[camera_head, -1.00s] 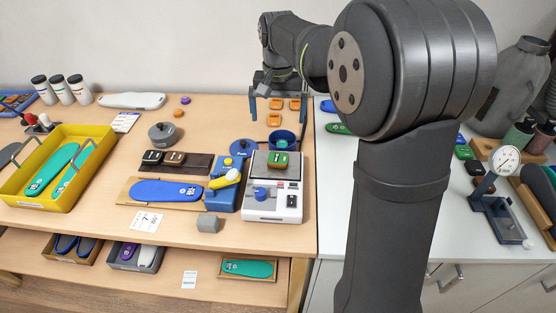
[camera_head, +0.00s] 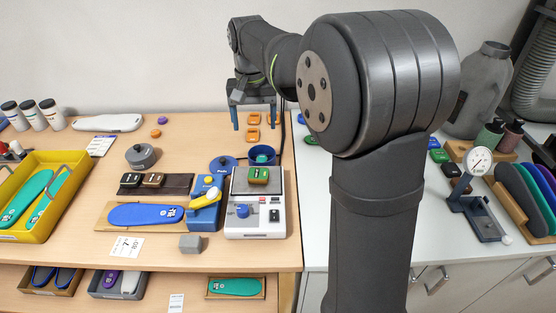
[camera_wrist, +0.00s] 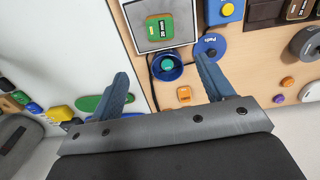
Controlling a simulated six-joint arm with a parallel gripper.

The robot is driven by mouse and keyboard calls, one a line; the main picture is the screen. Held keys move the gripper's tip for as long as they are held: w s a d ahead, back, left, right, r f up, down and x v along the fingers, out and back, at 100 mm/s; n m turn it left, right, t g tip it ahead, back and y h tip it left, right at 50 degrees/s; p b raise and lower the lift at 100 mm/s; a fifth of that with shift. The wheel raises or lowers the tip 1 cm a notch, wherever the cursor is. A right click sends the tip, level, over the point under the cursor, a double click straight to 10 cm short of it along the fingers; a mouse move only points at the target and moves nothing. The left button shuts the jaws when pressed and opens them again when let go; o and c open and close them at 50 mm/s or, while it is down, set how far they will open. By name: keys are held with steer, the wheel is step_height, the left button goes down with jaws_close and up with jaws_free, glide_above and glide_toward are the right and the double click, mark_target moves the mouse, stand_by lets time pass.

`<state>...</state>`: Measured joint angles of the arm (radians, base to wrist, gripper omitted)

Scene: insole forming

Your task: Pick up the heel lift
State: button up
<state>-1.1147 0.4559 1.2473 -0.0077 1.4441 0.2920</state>
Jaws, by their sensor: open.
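A block with a green top and brown lower layer (camera_head: 258,176), which looks like a heel lift, sits on the plate of the white scale (camera_head: 262,222). It also shows at the top of the wrist view (camera_wrist: 159,27), with a pale label on its top. Similar black (camera_head: 131,180) and brown (camera_head: 153,180) blocks sit on a dark mat to the left of the scale. My gripper (camera_head: 254,118) is open and empty over the back of the table, behind the scale. In the wrist view its fingers (camera_wrist: 160,65) are spread, with the green block beyond them.
A blue cup (camera_head: 262,155) stands just behind the scale. Small orange pieces (camera_head: 253,135) lie below my gripper. A blue stand with a yellow lever (camera_head: 205,198) is left of the scale. A yellow tray (camera_head: 40,230) holds green insoles.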

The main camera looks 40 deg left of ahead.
steer(key=a+n, duration=0.1)
steer(key=n, duration=0.2)
steer(key=n+t+h, duration=0.3)
steer(key=n+h, duration=0.1)
steer(key=n, duration=1)
glide_above(263, 173)
steer(key=s+a, duration=0.2)
steer(key=f, duration=1.2)
steer(key=shift+s+a+f, duration=0.1)
steer(key=shift+s+f, duration=0.1)
steer(key=shift+f, duration=0.1)
steer(key=shift+w+x, duration=0.1)
steer(key=shift+x, duration=1.3)
steer(key=shift+w+x, duration=0.15)
steer(key=shift+x, duration=1.3)
steer(key=shift+r, duration=0.15)
steer(key=c, duration=1)
steer(key=shift+c, duration=0.2)
